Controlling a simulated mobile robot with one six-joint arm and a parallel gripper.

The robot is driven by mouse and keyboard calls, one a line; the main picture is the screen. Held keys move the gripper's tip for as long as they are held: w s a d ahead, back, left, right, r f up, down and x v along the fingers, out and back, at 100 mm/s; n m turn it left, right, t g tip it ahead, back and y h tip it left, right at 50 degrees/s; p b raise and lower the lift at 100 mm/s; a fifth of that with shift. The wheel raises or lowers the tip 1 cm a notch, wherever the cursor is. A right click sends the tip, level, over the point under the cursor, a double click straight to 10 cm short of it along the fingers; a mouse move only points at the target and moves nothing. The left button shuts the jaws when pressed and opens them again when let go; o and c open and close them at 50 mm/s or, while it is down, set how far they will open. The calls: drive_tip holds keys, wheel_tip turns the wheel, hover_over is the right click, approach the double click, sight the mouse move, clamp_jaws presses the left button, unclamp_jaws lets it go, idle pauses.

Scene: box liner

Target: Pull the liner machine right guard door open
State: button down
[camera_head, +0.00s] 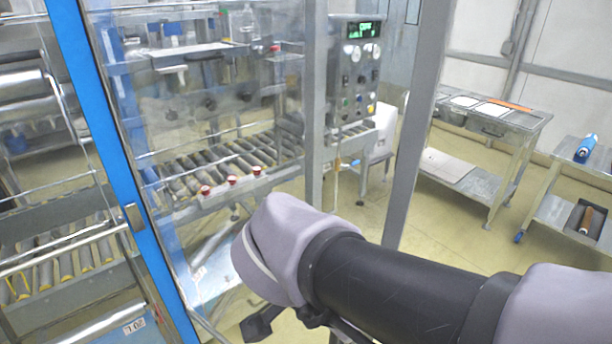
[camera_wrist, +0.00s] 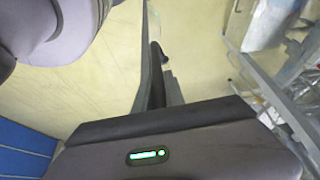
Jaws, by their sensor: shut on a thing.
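The liner machine (camera_head: 205,195) stands behind clear guard panels in the head view. A blue upright (camera_head: 112,140) edges its left side. A grey frame bar (camera_head: 413,135), which looks like the right guard door's edge, leans at right of the grey post (camera_head: 315,100); my arm hides its lower end. In the wrist view a thin grey bar (camera_wrist: 146,85) runs up from my gripper (camera_wrist: 158,78), seen edge-on. My gripper is shut, apparently on the door's handle, which is mostly hidden. How far the door stands open is hard to tell.
A control panel (camera_head: 355,75) with gauges and buttons stands behind the post. A metal workbench (camera_head: 485,125) and a lower cart (camera_head: 565,210) holding a blue roll stand at right. Bare floor lies between the machine and the bench.

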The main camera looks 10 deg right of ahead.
drive_tip(key=s+a+m, duration=0.2)
drive_tip(key=s+a, duration=0.4)
drive_tip(key=a, duration=0.3)
drive_tip(key=s+a+m+g+b, duration=0.1)
drive_tip(key=s+a+m, duration=0.1)
drive_tip(key=s+a, duration=0.4)
drive_tip(key=a, duration=0.4)
drive_tip(key=shift+s+a+h, duration=0.25)
drive_tip(key=shift+s+h, duration=0.05)
drive_tip(key=c, duration=1.4)
unclamp_jaws()
drive_tip(key=shift+r, duration=0.1)
drive_tip(key=p+v, duration=0.9)
drive_tip(key=v, duration=0.8)
drive_tip(key=shift+w, duration=0.35)
drive_tip(key=shift+r, duration=0.1)
